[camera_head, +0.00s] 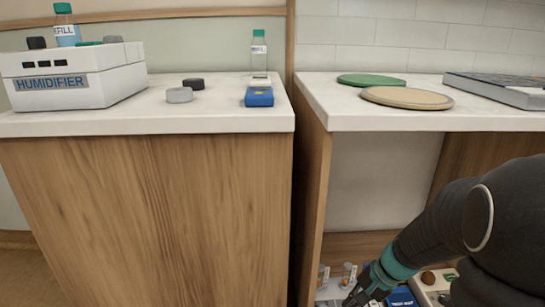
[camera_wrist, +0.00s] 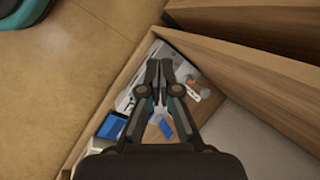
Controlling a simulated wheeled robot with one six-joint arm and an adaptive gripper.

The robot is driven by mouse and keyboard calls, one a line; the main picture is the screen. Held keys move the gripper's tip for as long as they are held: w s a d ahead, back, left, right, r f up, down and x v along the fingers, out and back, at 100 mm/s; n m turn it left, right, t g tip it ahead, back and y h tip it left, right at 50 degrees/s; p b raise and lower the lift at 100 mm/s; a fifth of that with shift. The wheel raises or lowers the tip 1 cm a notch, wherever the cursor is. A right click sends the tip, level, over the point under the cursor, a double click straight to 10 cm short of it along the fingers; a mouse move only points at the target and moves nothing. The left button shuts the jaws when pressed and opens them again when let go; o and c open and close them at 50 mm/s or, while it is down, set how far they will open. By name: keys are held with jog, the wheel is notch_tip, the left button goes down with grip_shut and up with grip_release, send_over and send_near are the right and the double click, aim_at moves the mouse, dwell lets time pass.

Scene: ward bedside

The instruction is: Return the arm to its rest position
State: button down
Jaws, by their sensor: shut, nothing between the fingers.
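My gripper (camera_head: 362,296) is at the lower right of the head view, at the end of my dark arm, low in front of the right-hand counter. In the wrist view my gripper (camera_wrist: 158,66) points down over an open wooden drawer or bin (camera_wrist: 92,128). Its two fingers are together with nothing between them. Small items lie below it, among them a blue item (camera_wrist: 112,126) and a white item (camera_wrist: 192,95). Whether the fingertips touch anything inside cannot be told.
The left counter (camera_head: 200,113) holds a white humidifier (camera_head: 110,82), two round caps, a refill bottle (camera_head: 259,50) and a blue block (camera_head: 259,97). The right counter (camera_head: 330,118) holds a green disc (camera_head: 370,79), a tan disc (camera_head: 407,98) and a grey box (camera_head: 500,88). Wooden panels stand close around my gripper.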

jog(key=s+a+r+n+t+h+p, duration=0.2)
jog(key=s+r+n, duration=0.2)
jog(key=s+r, duration=0.4)
jog(key=s+a+r+n+t+h+p, duration=0.1)
jog(key=s+r, duration=0.6)
jog(key=r, duration=0.8)
jog(key=n+t+h+p, duration=0.1)
jog(key=n+p, duration=0.1)
jog(key=n, duration=0.1)
jog(key=shift+s+a+n+h, duration=0.35)
jog(key=shift+n+h, duration=0.05)
jog(key=shift+s, duration=0.1)
